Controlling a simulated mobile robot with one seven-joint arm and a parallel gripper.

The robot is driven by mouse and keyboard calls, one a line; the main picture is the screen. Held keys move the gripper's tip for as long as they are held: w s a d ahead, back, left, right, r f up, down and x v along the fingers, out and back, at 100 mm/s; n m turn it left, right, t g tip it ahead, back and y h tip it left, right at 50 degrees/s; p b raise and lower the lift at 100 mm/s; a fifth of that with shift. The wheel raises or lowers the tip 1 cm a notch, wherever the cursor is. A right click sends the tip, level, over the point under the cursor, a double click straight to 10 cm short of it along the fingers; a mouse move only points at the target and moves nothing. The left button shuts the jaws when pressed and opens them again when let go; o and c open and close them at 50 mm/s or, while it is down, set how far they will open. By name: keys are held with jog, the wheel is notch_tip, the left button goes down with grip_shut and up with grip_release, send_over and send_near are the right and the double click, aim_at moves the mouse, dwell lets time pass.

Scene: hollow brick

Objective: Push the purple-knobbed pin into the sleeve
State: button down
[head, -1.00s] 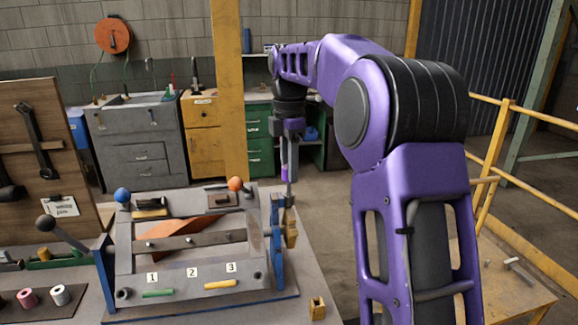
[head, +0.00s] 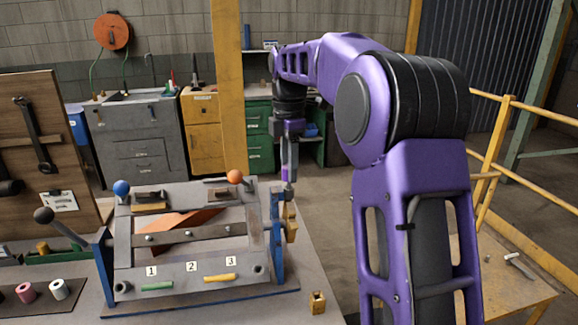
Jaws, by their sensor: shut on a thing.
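My gripper (head: 286,166) points down beyond the back right corner of the grey bench fixture (head: 130,262). It is shut on the purple-knobbed pin (head: 285,173), whose purple part shows low between the small jaws. The lower end of the pin is above or beside a tan, brass-like block (head: 290,211) on the fixture's right side. A second such block (head: 291,232) sits just below it. I cannot tell which part is the sleeve, or whether the pin touches it or has entered it.
A loose brass block (head: 317,302) lies at the front right. Yellow railing (head: 530,180) stands at right.

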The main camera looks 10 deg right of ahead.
jog(key=shift+f+b, duration=0.4)
jog(key=shift+f, duration=0.4)
jog(key=shift+c, duration=2.2)
grip_release()
notch_tip(320, 180, up, 18)
jog(key=p, duration=0.3)
jog(key=shift+f, duration=0.25)
